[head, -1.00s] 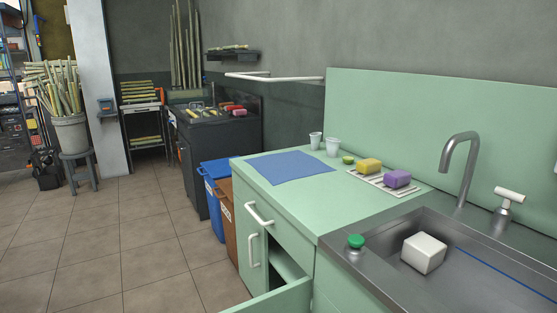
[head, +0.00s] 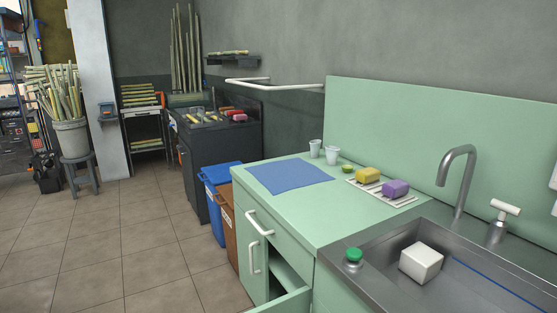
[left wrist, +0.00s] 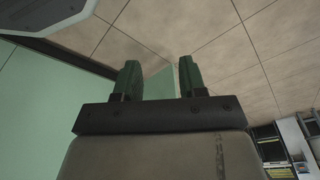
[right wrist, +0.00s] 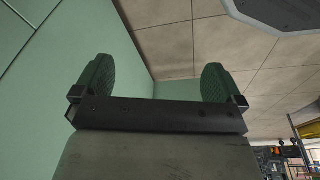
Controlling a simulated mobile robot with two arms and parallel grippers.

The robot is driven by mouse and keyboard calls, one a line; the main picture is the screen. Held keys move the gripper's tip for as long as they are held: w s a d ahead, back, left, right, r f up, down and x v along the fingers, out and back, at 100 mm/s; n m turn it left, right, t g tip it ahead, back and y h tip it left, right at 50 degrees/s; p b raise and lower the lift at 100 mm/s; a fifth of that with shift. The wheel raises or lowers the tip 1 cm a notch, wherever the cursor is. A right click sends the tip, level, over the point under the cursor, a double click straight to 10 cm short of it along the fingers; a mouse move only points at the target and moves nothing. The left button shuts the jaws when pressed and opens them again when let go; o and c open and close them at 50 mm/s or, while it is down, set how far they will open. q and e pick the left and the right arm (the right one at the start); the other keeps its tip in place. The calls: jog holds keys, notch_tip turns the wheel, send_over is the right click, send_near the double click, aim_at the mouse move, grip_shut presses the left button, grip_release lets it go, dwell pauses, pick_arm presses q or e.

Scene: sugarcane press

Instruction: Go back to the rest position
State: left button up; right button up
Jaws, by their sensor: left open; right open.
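My left gripper (left wrist: 160,78) is open in the left wrist view, with two green fingers apart and nothing between them. Beyond it are floor tiles and a green surface. My right gripper (right wrist: 157,82) is open in the right wrist view, with its green fingers wider apart and empty. A green panel stands close on its left side, with tiled floor beyond. Neither gripper shows in the head view.
A green counter (head: 290,212) holds a blue cloth (head: 290,177), two cups, and yellow (head: 368,174) and purple (head: 395,188) sponges. A white block (head: 421,263) lies in the steel sink (head: 460,294). A cabinet door (head: 288,304) stands open below. Tiled floor (head: 120,240) at left is clear.

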pick_arm(q)
jog(key=s+a+f+p, duration=0.1)
jog(key=s+f+p, duration=0.1)
jog(key=s+p, duration=0.4)
jog(key=s+a+f+g+p, duration=0.1)
jog(key=s+a+f+p, duration=0.1)
jog(key=s+p, duration=0.5)
jog(key=s, duration=0.4)
pick_arm(e)
jog(key=s+d+f, duration=0.1)
jog(key=s+f, duration=0.1)
jog(key=s, duration=0.6)
jog(key=s+d+f+g, duration=0.1)
jog(key=s+d+f, duration=0.1)
jog(key=s, duration=0.7)
